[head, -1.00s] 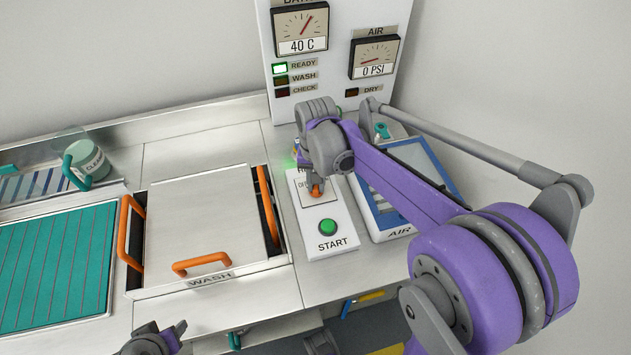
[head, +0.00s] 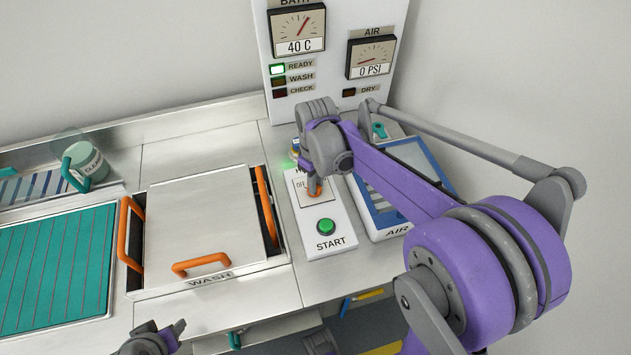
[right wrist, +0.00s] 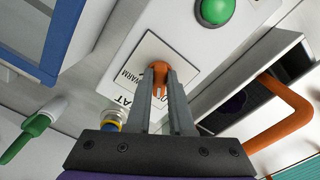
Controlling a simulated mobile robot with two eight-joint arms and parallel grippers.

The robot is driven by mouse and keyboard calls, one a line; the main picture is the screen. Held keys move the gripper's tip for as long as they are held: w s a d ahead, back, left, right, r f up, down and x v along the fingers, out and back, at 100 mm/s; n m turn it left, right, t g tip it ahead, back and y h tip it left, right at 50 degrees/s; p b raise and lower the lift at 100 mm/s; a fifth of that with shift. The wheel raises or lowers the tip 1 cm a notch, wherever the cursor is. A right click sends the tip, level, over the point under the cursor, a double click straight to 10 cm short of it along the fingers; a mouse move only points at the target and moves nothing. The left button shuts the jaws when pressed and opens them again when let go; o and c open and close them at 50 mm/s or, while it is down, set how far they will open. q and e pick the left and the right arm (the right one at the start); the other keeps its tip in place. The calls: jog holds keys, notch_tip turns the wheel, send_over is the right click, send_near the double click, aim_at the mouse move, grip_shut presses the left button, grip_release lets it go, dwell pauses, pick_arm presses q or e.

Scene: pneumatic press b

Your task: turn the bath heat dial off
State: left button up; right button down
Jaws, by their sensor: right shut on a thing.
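The orange heat dial (right wrist: 159,69) sits on a white plate marked with OFF and WARM, on the control panel behind the green START button (head: 326,227). My right gripper (right wrist: 160,82) is shut on the dial, with one grey finger on each side of it in the right wrist view. In the head view the right gripper (head: 314,187) reaches down over the dial and hides most of it. I cannot tell which mark the dial points to. My left gripper (head: 168,333) is at the bottom edge of the head view, away from the panel, and its jaws are unclear.
The bath gauge (head: 298,32) reads 40 C and the green READY lamp (head: 278,70) is lit. The air gauge (head: 371,57) reads 0 PSI. A lidded WASH bath (head: 205,217) with orange handles stands left of the panel. The blue-framed AIR unit (head: 378,222) is close on the right.

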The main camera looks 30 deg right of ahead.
pick_arm(q)
jog(key=shift+r, duration=0.1)
pick_arm(e)
jog(key=shift+d+n, duration=0.1)
jog(key=shift+n, duration=1.1)
jog(key=c, duration=0.8)
grip_release()
pick_arm(q)
jog(key=shift+w+r+p, duration=0.1)
jog(key=shift+r+p, duration=0.5)
pick_arm(e)
notch_tip(320, 180, up, 11)
jog(key=shift+f, duration=0.1)
